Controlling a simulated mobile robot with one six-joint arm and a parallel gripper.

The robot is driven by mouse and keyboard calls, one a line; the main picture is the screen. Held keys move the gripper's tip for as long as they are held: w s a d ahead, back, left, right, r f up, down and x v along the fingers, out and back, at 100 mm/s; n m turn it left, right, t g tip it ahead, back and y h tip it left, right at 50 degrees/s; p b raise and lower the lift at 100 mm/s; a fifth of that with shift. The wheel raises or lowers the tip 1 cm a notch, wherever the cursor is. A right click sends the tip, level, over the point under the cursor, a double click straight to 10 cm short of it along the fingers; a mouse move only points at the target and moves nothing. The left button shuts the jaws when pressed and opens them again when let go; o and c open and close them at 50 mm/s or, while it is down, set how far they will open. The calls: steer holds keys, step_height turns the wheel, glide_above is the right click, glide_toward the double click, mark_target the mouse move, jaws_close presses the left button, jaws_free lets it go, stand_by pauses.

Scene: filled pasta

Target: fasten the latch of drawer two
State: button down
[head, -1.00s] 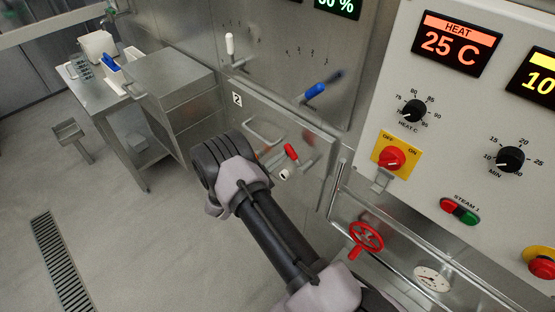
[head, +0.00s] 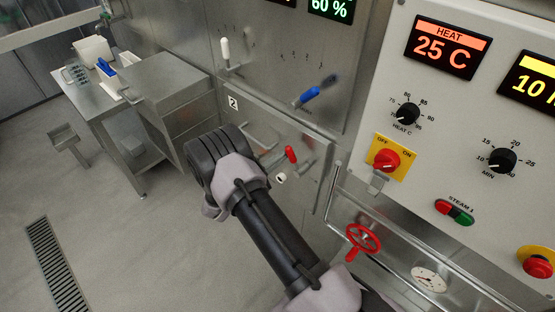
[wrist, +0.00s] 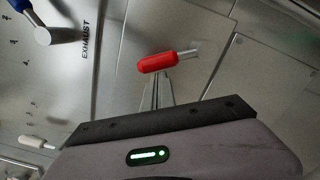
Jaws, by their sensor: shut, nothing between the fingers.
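The front of drawer two (head: 262,116) carries a small "2" plate and a bar handle in the head view. The red-gripped latch lever (head: 291,154) stands at its right part, above a round white piece. In the wrist view the red grip (wrist: 160,63) sits just beyond my gripper (wrist: 155,88), on a thin metal rod. My gripper's narrow metal fingers are together and empty, pointing at the red grip. Whether they touch it I cannot tell. In the head view my wrist hides the fingers and part of the drawer's left side.
A blue lever (head: 309,95) and a white lever (head: 225,50) are on the panel above. A red valve wheel (head: 363,239) and pipe lie to the lower right, below the control panel (head: 400,60).

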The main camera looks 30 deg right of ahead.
steer(key=s+m, duration=0.1)
steer(key=s+r+m, duration=0.1)
steer(key=m, duration=0.1)
steer(key=s+d+r+m, duration=0.1)
steer(key=m, duration=0.1)
steer(key=shift+s+d+r, duration=0.1)
steer(key=shift+s+r, duration=0.05)
steer(key=shift+r, duration=0.05)
stand_by(0.7)
steer(key=a+p, duration=0.1)
steer(key=a, duration=1)
steer(key=shift+w+a, duration=0.25)
steer(key=shift+a, duration=0.05)
